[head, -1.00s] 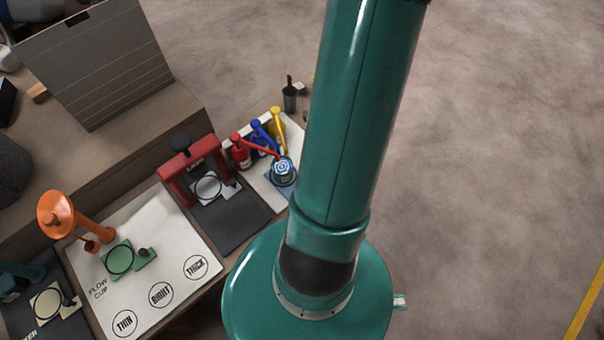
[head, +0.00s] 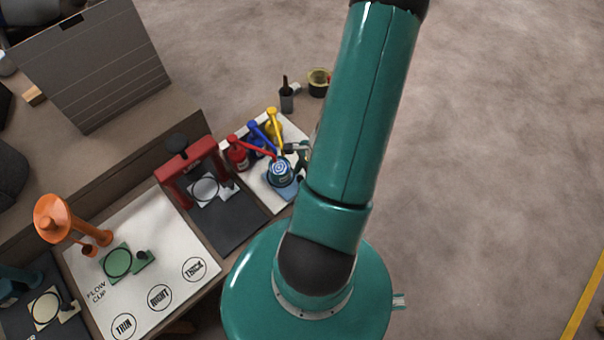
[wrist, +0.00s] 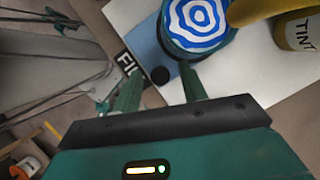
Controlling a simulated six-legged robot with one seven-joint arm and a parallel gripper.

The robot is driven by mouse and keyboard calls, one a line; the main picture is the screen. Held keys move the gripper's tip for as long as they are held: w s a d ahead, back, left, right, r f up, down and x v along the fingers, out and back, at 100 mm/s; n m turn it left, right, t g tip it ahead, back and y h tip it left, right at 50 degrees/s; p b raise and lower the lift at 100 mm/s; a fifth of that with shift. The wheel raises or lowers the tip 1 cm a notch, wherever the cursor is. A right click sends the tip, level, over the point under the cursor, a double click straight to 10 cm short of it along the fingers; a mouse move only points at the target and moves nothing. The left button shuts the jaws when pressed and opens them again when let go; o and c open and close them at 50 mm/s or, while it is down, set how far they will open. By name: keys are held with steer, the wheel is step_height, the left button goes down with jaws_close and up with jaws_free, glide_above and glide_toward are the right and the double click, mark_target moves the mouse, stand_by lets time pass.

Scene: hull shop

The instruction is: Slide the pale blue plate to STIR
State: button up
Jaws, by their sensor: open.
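The pale blue plate (wrist: 150,52) lies on the white board in the wrist view, with a dark round knob (wrist: 160,75) at its near end. A can (wrist: 197,20) with blue and white rings on top stands on the plate. My gripper (wrist: 160,88) is open, one finger on each side of the knob in the picture; contact cannot be told. No STIR mark is readable; lettering starting "FI" is partly covered in the wrist view.
Red (head: 237,153), blue and yellow (head: 274,128) tint bottles stand behind the can; a yellow one is close at right in the wrist view (wrist: 298,32). A red press (head: 185,168) stands to the left.

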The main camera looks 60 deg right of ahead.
jaws_close()
steer(key=s+d, duration=0.1)
steer(key=d, duration=0.3)
steer(key=s+d, duration=0.1)
steer(key=d, duration=0.7)
steer(key=shift+s+d, duration=0.15)
steer(key=shift+s, duration=0.25)
steer(key=shift+c, duration=0.5)
jaws_free()
steer(key=shift+d, duration=0.1)
steer(key=shift+o, duration=0.5)
steer(key=v, duration=1.3)
steer(key=shift+r, duration=0.4)
